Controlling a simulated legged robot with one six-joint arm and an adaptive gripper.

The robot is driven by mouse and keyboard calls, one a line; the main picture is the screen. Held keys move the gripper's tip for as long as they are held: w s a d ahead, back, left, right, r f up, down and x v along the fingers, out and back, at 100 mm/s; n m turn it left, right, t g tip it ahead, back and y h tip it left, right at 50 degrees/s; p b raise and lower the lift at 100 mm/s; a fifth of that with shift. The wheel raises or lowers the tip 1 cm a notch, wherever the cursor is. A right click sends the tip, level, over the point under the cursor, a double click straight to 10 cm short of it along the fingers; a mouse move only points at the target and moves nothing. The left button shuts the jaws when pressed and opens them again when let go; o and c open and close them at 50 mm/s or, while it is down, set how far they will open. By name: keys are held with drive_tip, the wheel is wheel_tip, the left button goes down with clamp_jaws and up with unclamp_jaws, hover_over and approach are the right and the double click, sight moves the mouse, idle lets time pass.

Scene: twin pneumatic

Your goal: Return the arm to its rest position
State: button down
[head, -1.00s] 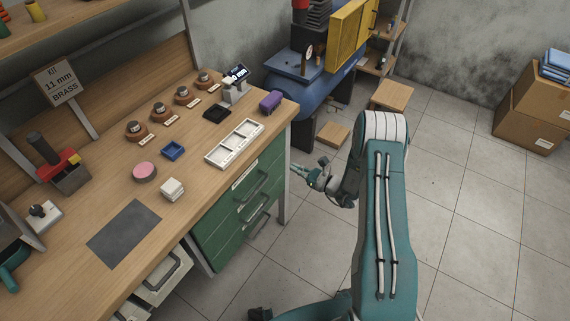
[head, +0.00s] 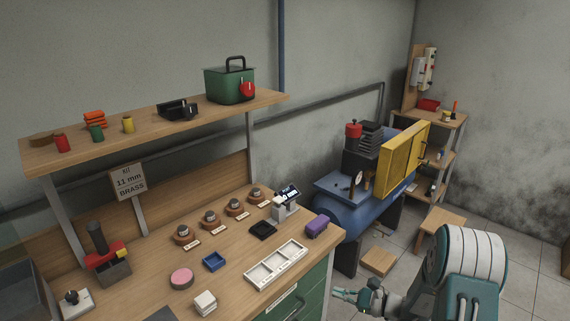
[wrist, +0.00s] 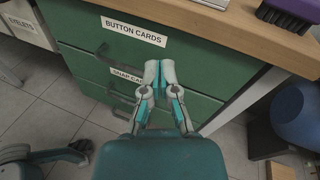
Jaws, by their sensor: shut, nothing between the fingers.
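My gripper (wrist: 158,75) is shut and empty in the wrist view. It points at the green drawer front below the bench edge, apart from it as far as I can tell. In the head view my gripper (head: 340,293) shows at the lower right, beside the right end of the workbench. My arm is folded, with its large teal and white joint at the lower right corner. The lower part of the arm is cut off by the picture's bottom edge.
The workbench (head: 231,283) holds a white tray (head: 262,281), a purple brush (head: 317,227) and several small parts. A green drawer (wrist: 105,50) is labelled BUTTON CARDS. The blue compressor (head: 345,212) stands behind. A wooden block (head: 378,262) and stool (head: 441,222) are on the floor.

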drive_tip(key=s+a+r+n+g+h, duration=0.2)
drive_tip(key=s+a+r+n+g, duration=0.15)
drive_tip(key=s+r+n, duration=0.35)
drive_tip(key=s+a+r+n+g+h, duration=0.3)
drive_tip(key=s+r+n+g, duration=0.15)
drive_tip(key=r, duration=0.45)
drive_tip(key=s+d+r+n+t+h, duration=0.3)
drive_tip(key=s+r+n+h, duration=0.1)
drive_tip(key=s, duration=0.4)
drive_tip(key=s+d+r+n+t+h, duration=0.3)
drive_tip(key=s+r+n+h, duration=0.2)
drive_tip(key=s, duration=0.3)
drive_tip(key=shift+s+r+h, duration=0.15)
drive_tip(key=shift+r+h, duration=0.3)
drive_tip(key=shift+h, duration=0.05)
